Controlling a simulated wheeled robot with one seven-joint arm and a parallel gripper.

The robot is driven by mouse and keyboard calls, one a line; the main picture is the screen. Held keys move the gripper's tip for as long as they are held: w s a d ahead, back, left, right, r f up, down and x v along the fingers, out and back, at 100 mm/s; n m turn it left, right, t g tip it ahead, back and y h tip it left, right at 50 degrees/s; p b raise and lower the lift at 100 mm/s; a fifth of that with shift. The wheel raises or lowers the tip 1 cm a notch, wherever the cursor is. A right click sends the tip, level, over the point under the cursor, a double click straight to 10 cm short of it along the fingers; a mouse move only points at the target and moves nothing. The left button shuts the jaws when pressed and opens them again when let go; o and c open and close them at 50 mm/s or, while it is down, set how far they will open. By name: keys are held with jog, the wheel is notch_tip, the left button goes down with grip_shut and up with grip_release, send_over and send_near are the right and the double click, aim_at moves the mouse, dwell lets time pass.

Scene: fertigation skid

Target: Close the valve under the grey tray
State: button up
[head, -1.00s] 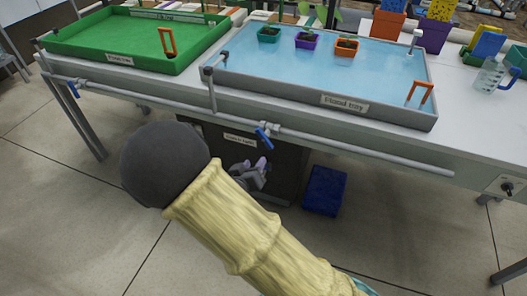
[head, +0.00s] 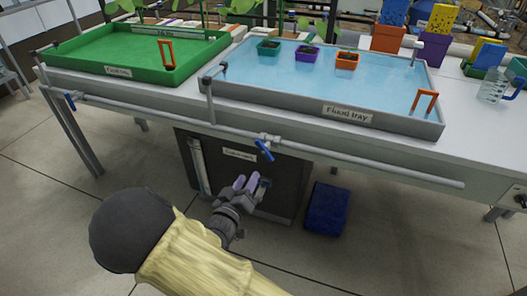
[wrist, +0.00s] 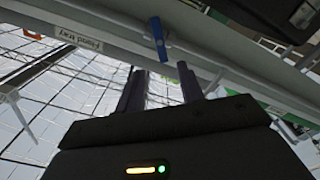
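The grey tray (head: 290,103), labelled Flood tray and filled with blue water, sits on the right part of the bench. Below its front edge, a grey pipe carries a valve with a blue lever (head: 264,151). The lever hangs down and to the right, at an angle across the pipe. It also shows in the wrist view (wrist: 158,40), beyond the fingertips and roughly between them. My gripper (head: 246,183) is below the lever in the head view, apart from it. Its two fingers (wrist: 160,80) are spread with nothing between them.
A green tray (head: 120,78) stands at left, with another blue-levered valve (head: 69,101) on the pipe (head: 350,160) below it. A dark cabinet (head: 285,185) stands under the bench behind my gripper. A blue box (head: 327,208) sits on the floor to its right.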

aim_at(263, 152)
jog(key=b+x, duration=0.2)
jog(key=x, duration=1.2)
jog(key=shift+w+b, duration=0.1)
jog(key=shift+b, duration=0.3)
grip_shut()
